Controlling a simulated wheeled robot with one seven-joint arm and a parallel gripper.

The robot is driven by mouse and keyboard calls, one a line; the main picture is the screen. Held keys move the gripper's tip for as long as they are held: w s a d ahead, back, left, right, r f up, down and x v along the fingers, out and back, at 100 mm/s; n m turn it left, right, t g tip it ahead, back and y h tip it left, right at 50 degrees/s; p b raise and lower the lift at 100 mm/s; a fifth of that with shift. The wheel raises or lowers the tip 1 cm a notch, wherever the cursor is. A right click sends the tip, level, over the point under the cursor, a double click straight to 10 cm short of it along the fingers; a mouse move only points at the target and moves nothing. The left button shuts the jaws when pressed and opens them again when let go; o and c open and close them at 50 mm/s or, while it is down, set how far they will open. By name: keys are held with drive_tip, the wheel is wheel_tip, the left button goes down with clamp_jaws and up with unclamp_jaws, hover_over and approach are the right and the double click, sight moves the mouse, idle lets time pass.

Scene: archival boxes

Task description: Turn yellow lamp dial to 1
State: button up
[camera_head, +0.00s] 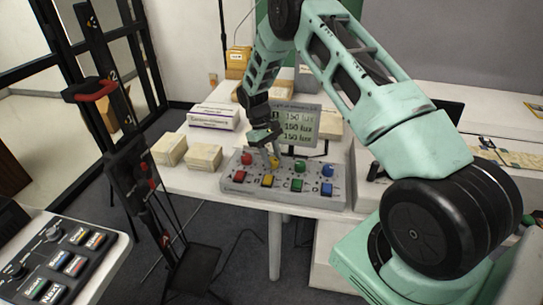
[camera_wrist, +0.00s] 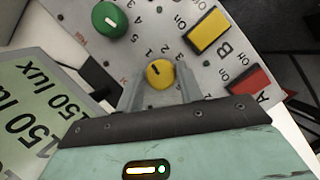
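The yellow lamp dial (camera_head: 274,163) is a round knob in the upper row of a grey control panel (camera_head: 225,189) on the white table. In the wrist view the yellow dial (camera_wrist: 160,74) sits between the two fingers of my gripper (camera_wrist: 160,84), one on each side. Small gaps seem to show between fingers and dial, so the gripper looks open around it. The dial has a thin dark pointer mark, but I cannot tell which number it points to. In the head view my gripper (camera_head: 269,154) reaches down to the dial from above.
Neighbouring knobs are red (camera_head: 246,158), green (camera_head: 300,167) and blue (camera_head: 327,171), close beside the yellow one. A yellow button (camera_wrist: 209,30) is below it on the panel. A screen (camera_head: 298,124) reading 150 lux stands behind. Boxes (camera_head: 205,157) lie left of the panel.

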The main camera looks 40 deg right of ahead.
drive_tip(key=shift+o, duration=1.1)
drive_tip(key=b+v, duration=0.2)
drive_tip(key=v, duration=1.5)
drive_tip(key=shift+r, duration=0.15)
